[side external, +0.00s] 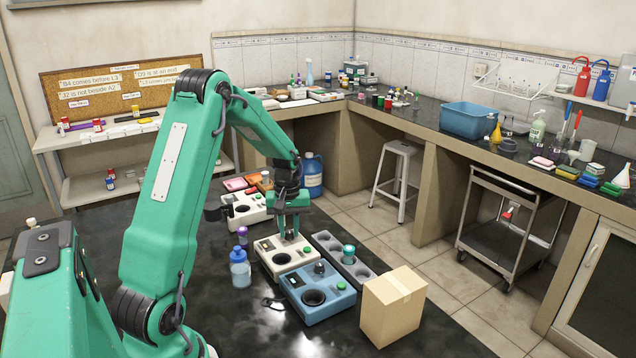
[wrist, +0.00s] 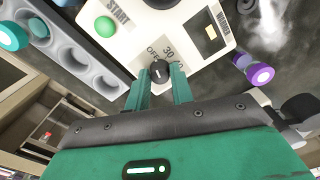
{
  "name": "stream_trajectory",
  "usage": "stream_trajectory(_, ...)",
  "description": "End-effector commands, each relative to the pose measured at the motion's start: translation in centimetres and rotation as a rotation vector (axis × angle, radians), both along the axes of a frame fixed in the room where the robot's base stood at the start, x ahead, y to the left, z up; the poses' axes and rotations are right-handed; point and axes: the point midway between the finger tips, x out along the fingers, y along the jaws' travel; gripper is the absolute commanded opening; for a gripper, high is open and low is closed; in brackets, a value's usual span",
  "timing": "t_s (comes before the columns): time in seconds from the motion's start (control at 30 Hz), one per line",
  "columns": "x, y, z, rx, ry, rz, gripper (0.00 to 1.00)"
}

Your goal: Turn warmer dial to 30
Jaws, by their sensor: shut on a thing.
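The warmer (wrist: 205,50) is a cream box with a green START button (wrist: 105,26) and a small display window. In the side view the warmer (side external: 270,262) stands on the dark bench under my gripper (side external: 291,229). Its black dial (wrist: 160,70) shows in the wrist view, beside the printed marks OFF and 30 and a partly covered third mark. My gripper (wrist: 160,78) has one finger on each side of the dial and is shut on it. I cannot clearly tell which mark the dial points at. The dial is hidden by the fingers in the side view.
A blue device (side external: 318,292) stands just in front of the warmer.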

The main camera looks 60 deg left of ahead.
Motion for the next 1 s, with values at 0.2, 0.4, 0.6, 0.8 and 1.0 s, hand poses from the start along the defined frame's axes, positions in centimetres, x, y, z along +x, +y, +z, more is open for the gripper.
stream_trajectory(0.2,0.03,0.03,0.09,0.000,-0.001,-0.116,0.00)
stream_trajectory(0.4,0.04,0.05,0.10,0.001,-0.002,-0.276,0.00)
stream_trajectory(0.6,0.05,0.05,0.12,0.001,-0.002,-0.458,0.00)
stream_trajectory(0.8,0.06,0.05,0.13,0.002,-0.001,-0.623,0.00)
stream_trajectory(1.0,0.07,0.05,0.14,0.002,-0.001,-0.742,0.00)
